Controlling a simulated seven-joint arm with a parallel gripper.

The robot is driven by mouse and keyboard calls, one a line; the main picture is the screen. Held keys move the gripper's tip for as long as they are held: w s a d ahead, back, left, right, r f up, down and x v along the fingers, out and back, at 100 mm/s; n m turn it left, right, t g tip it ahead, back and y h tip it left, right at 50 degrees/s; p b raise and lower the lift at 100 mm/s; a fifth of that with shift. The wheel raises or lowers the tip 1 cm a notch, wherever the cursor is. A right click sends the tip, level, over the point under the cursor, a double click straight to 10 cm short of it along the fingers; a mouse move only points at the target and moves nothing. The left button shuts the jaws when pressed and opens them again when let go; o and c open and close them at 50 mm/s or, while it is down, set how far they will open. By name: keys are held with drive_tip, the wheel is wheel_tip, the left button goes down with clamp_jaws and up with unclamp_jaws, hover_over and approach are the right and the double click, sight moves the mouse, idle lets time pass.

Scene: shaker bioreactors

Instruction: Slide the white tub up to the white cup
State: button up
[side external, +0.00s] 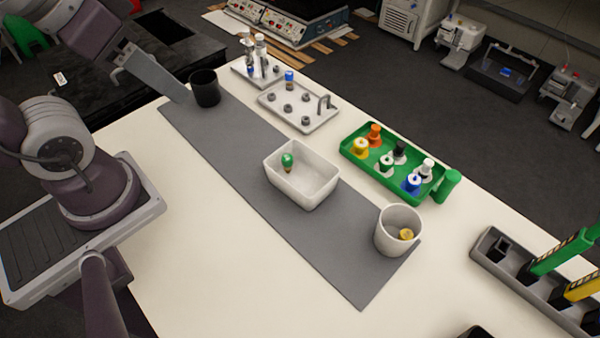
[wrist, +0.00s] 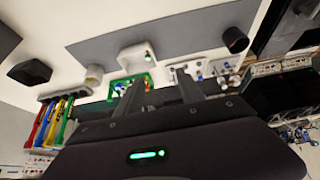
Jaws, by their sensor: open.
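The white tub (side external: 315,188) is a rectangular open container standing upright on the grey mat, with a small green-topped item (side external: 287,161) inside. It also shows in the wrist view (wrist: 134,62). The white cup (side external: 391,240) stands upright near the mat's right end, with a yellow item (side external: 405,234) inside. A clear gap of mat separates tub and cup. The cup also shows in the wrist view (wrist: 93,77). My gripper (wrist: 158,77) is open, with its two fingers apart and nothing seen between them. It is away from the tub; its fingertips are not clear in the side view.
A black cup (side external: 205,88) stands at the mat's far end. A green tray (side external: 432,186) with several colored bottles lies beside tub and cup. A white tray (side external: 317,123) with grey pieces is behind the tub. A grey rack (side external: 512,278) is at right.

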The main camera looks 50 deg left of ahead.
drive_tip(key=c, duration=0.3)
drive_tip(key=w+m, duration=0.2)
drive_tip(key=w, duration=0.1)
drive_tip(key=w+d+m+g, duration=0.1)
drive_tip(key=shift+w+f+m, duration=0.15)
drive_tip(key=shift+f+m, duration=0.15)
clamp_jaws()
drive_tip(key=m+g, duration=0.5)
drive_tip(key=m, duration=1)
hover_over(320, 185)
drive_tip(key=s+a, duration=0.2)
drive_tip(key=a, duration=0.1)
wheel_tip(320, 185, down, 17)
drive_tip(key=f, duration=0.9)
drive_tip(key=shift+d+f, duration=0.2)
drive_tip(key=shift+f, duration=0.05)
drive_tip(key=d, duration=0.3)
drive_tip(key=shift+r, duration=0.15)
drive_tip(key=shift+d, duration=0.5)
